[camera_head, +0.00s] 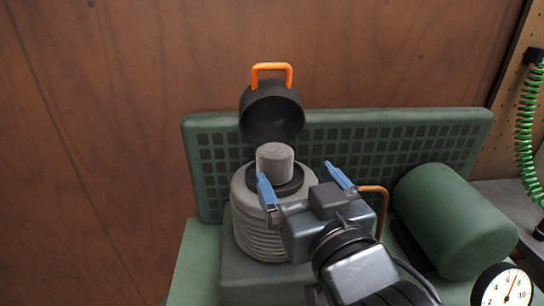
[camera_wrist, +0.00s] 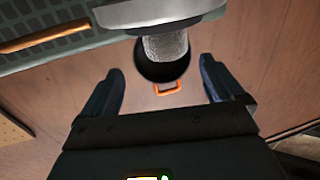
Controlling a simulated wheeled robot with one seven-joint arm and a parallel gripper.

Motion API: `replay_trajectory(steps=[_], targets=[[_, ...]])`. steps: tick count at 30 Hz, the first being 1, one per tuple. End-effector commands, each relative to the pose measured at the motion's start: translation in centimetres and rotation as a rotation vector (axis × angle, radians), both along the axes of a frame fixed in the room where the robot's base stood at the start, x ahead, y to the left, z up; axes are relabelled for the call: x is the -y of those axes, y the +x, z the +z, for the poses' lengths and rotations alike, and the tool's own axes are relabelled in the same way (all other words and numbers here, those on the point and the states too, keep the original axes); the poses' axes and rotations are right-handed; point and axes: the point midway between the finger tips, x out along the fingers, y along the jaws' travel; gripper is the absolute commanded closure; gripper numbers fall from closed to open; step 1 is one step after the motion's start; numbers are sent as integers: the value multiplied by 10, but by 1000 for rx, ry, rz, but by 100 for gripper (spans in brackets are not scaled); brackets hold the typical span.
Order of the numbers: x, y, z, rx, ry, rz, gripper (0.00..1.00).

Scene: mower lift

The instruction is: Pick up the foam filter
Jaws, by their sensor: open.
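The foam filter (camera_head: 275,158) is a grey, rough cylinder standing upright in the dark round opening on top of the ribbed grey housing (camera_head: 258,230). My gripper (camera_head: 298,175) is open, with its blue fingers spread, close to the filter at the right and near side of the housing. In the wrist view the filter (camera_wrist: 166,46) shows just beyond and between the open fingertips (camera_wrist: 161,70), with nothing between them. The filter's lower end is hidden in the housing.
A black round lid (camera_head: 272,112) with an orange handle (camera_head: 272,68) stands open behind the filter. A green perforated panel (camera_head: 420,125) is behind. A green cylinder (camera_head: 455,220), an orange-brown pipe (camera_head: 378,190) and a gauge (camera_head: 503,290) are at the right. Space above the filter is free.

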Motion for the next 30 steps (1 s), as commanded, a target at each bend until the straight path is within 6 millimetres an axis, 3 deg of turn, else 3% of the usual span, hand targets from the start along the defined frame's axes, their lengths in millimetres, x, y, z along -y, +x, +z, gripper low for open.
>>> replay_trajectory(steps=[13, 21, 30], targets=[[-15, 38, 7, -3, 13, 1, 6], [-26, 72, 5, -2, 13, 0, 6], [-26, 78, 4, 0, 11, 1, 6]])
